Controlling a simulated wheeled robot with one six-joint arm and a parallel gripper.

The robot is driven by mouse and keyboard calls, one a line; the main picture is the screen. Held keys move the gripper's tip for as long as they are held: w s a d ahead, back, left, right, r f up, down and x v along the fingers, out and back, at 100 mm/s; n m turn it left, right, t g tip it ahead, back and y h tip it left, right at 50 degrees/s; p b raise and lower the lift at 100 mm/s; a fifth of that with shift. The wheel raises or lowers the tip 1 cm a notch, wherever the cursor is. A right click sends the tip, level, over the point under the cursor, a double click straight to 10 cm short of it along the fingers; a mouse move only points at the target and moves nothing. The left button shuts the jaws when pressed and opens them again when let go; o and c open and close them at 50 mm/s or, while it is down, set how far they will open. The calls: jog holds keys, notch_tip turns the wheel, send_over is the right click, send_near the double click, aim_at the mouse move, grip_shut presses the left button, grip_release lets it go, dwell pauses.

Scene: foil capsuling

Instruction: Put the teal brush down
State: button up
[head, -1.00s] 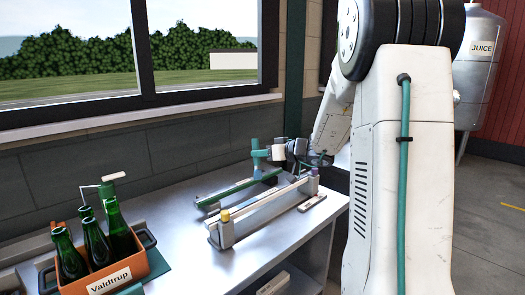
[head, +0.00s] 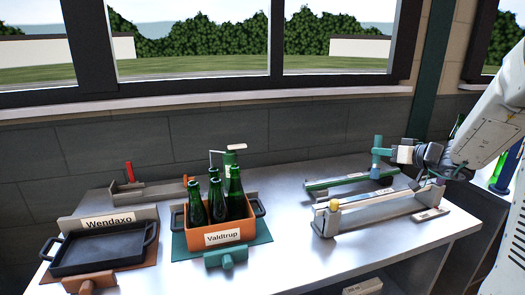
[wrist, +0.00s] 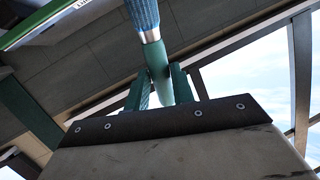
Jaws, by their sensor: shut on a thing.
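My gripper (head: 381,152) is shut on the teal brush (head: 377,142), which stands roughly upright at the right of the bench. In the wrist view, my two green fingers (wrist: 160,88) close on its teal handle (wrist: 155,58). Beyond them are a silver collar and blue bristles (wrist: 143,14). In the head view, the bristle end points down, at the right end of a long green-edged rack (head: 335,182). I cannot tell whether the bristles touch anything.
A grey rail stand with a yellow knob (head: 333,205) is in front of the brush. An orange Valdtrup crate (head: 204,232) holds green bottles. A black pan (head: 100,252) is at the left, by the Wendaxo sign. Bare bench lies between crate and rail.

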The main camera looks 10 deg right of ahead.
aim_at(378, 169)
notch_tip(378, 169, down, 6)
jog(key=shift+r, duration=0.25)
jog(key=shift+a+f, duration=0.15)
jog(key=shift+f, duration=0.05)
jog(key=shift+a, duration=0.4)
